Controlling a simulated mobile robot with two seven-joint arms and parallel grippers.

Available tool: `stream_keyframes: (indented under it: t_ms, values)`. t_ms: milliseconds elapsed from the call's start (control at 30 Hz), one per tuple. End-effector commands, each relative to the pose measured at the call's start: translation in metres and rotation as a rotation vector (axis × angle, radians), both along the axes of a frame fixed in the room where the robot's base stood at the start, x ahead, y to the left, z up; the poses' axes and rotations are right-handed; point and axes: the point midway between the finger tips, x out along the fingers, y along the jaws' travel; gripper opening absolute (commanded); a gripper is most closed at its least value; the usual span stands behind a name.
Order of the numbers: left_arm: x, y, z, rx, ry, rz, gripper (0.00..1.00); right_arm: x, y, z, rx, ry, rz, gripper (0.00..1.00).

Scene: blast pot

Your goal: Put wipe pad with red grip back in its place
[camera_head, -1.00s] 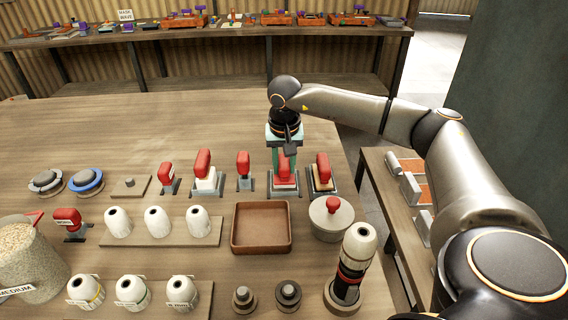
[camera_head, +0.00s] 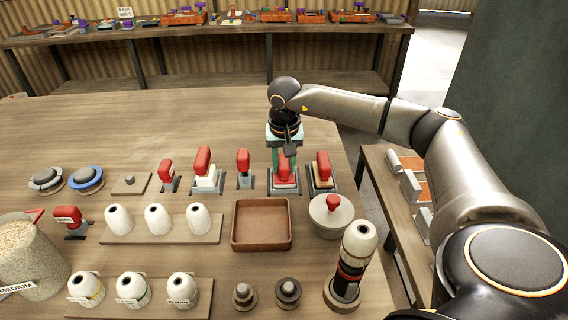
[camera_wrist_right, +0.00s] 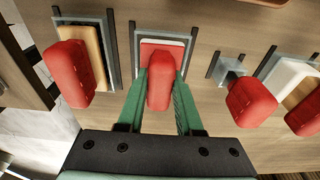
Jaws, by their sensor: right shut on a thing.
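The wipe pad with red grip (camera_head: 284,174) sits within a grey frame holder (camera_head: 286,191) in the back row of red-handled tools. In the right wrist view its red grip (camera_wrist_right: 160,82) stands between the two green fingers, with a white and red pad inside the frame below it. My right gripper (camera_head: 284,160) points down over the pad and is shut on the red grip; it also shows in the right wrist view (camera_wrist_right: 160,95). Whether the pad rests fully on the holder's floor I cannot tell. My left gripper is out of view.
A red-gripped pad with a tan base (camera_head: 322,172) stands close on the right, and smaller red-handled tools (camera_head: 243,167) stand on the left. A brown tray (camera_head: 262,226) and a lidded pot (camera_head: 330,216) are in front. Bare table (camera_head: 180,120) lies behind the row.

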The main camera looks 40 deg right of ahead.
Motion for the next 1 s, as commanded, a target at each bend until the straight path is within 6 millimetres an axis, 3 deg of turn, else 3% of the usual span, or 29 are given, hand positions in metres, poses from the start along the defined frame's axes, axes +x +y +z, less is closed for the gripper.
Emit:
stream_keyframes:
  t_ms: [433, 467, 500, 767, 1000]
  values:
    - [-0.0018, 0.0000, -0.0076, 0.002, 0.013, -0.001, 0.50, 0.0002, 0.0001, -0.0099, 0.001, -0.001, 0.000, 0.00]
    - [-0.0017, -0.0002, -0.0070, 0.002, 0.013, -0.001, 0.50, 0.0004, 0.0001, -0.0093, 0.000, -0.001, 0.000, 0.37]
    - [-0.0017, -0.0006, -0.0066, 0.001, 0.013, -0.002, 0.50, 0.0003, 0.0001, -0.0091, 0.000, -0.001, 0.000, 0.41]
    - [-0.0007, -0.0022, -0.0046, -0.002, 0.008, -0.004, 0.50, 0.0001, 0.0001, -0.0092, 0.000, 0.000, 0.000, 0.69]
    - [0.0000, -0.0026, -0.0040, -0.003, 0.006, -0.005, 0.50, -0.0002, 0.0001, -0.0090, 0.000, 0.001, 0.000, 0.69]
